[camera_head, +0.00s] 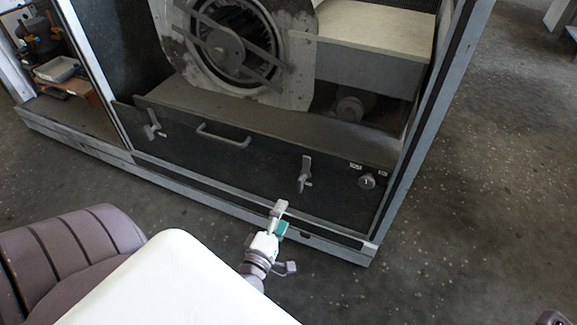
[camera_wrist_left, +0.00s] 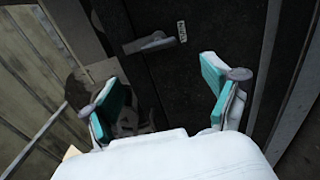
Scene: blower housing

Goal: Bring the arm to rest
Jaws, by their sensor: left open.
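My left gripper (camera_head: 279,219) is in front of the lower edge of the blower housing's front panel (camera_head: 253,170) in the head view. In the left wrist view my left gripper (camera_wrist_left: 160,97) is open, its two teal-padded fingers wide apart with nothing between them. A latch handle (camera_wrist_left: 150,43) on the dark panel lies beyond the fingertips, apart from them. A small grey shape at the lower right corner of the head view cannot be identified. My right gripper cannot be made out.
The panel carries a grey bar handle (camera_head: 223,136), a left latch (camera_head: 153,125), a right latch (camera_head: 305,174) and a round knob (camera_head: 367,181). The blower (camera_head: 232,48) sits behind it inside the frame.

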